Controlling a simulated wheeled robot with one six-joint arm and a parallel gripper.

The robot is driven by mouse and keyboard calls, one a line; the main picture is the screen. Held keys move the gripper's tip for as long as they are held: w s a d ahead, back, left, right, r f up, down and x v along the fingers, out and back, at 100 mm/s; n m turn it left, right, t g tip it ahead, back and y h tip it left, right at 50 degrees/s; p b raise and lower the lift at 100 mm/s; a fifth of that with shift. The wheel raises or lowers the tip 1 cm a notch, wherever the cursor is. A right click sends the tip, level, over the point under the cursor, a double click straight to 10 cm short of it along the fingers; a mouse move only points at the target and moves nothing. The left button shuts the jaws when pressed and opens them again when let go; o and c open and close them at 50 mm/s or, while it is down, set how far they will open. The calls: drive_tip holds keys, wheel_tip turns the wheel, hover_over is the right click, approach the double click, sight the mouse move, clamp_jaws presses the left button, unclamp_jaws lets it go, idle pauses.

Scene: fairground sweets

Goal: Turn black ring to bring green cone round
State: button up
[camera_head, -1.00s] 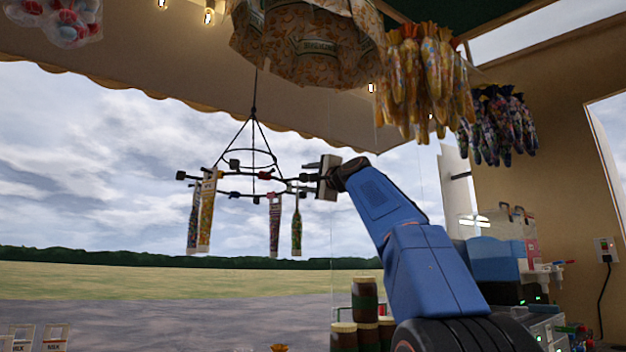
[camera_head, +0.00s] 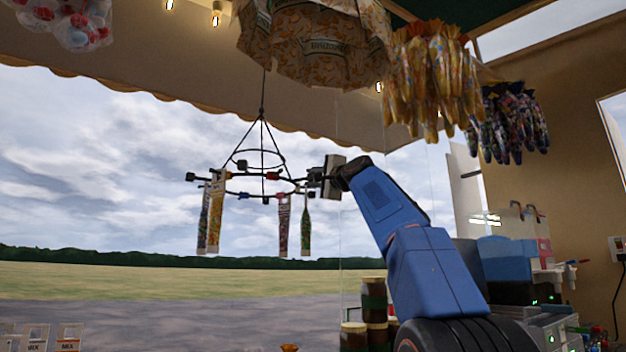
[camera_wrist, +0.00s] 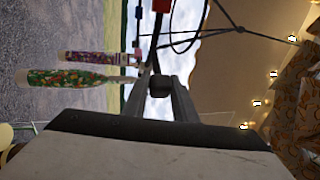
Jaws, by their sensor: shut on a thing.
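A black ring (camera_head: 240,194) with coloured clips hangs on thin rods under a smaller upper hoop, in the head view's left middle. A slim green cone (camera_head: 306,230) hangs from its right side, close to my gripper (camera_head: 314,181). A pink-patterned cone (camera_head: 283,225), a yellow one (camera_head: 216,222) and a purple one (camera_head: 203,225) hang further left. In the wrist view the green cone (camera_wrist: 70,79) lies left of my gripper (camera_wrist: 160,88), with the pink one (camera_wrist: 92,58) beyond. My gripper is shut on a dark block on the ring's right side.
Yellow cone bags (camera_head: 432,85) and dark cone bags (camera_head: 508,122) hang at upper right. A patterned sheet (camera_head: 318,45) hangs above the ring. Open air surrounds the ring's left side.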

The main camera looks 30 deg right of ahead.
sight(245, 165)
drive_tip(key=shift+s+a+f, duration=0.1)
drive_tip(key=shift+a, duration=5.65)
drive_tip(key=shift+s+a, duration=0.1)
drive_tip(key=shift+a, duration=5.65)
drive_tip(key=o, duration=0.7)
drive_tip(key=shift+o, duration=0.3)
drive_tip(key=shift+s, duration=0.5)
drive_tip(key=v, duration=0.9)
